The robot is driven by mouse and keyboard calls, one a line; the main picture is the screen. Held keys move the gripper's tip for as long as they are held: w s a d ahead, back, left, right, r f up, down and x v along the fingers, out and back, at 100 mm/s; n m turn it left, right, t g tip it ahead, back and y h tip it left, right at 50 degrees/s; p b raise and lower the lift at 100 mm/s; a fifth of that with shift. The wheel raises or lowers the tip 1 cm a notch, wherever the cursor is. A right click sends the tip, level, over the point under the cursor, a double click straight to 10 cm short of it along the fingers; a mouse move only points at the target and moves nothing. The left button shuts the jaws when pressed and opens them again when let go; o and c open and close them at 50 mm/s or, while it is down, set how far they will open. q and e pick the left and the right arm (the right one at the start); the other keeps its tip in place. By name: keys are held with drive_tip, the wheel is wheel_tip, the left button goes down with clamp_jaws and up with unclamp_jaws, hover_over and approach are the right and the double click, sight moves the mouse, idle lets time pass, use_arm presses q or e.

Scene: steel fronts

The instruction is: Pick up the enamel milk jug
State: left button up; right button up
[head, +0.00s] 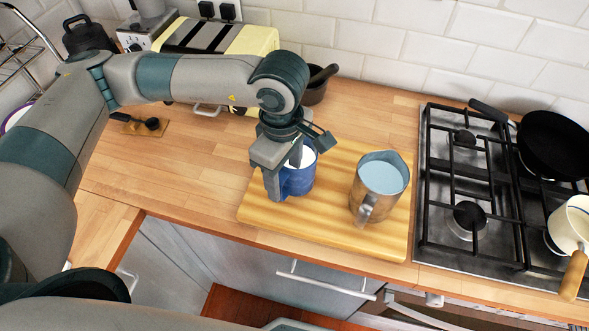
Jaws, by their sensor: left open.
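A blue jug with a white inside (300,180), which looks like the enamel milk jug, stands upright on the wooden board (325,229). My left gripper (285,181) is open at its left side. One finger is outside the jug at the front left, and the other is at its rim, seemingly over or inside the opening. I cannot tell whether either finger touches it. The gripper hides part of the jug's left side and rim. My right gripper is not in view.
A shiny steel jug (379,187) stands on the board just right of the blue jug. Behind are a small dark pan (314,93) and a yellow toaster (250,42). A gas hob (460,229) with a black frying pan (556,144) and a cream pan (570,226) is at right.

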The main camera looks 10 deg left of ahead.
sight(285, 196)
use_arm(q)
drive_tip(key=shift+s+f+p, duration=0.2)
drive_tip(key=shift+f+p, duration=0.4)
drive_tip(key=shift+p, duration=0.1)
wheel_tip(285, 196, down, 3)
drive_tip(key=shift+a+r+p, duration=0.1)
drive_tip(key=shift+p, duration=0.6)
drive_tip(key=shift+f, duration=0.35)
clamp_jaws()
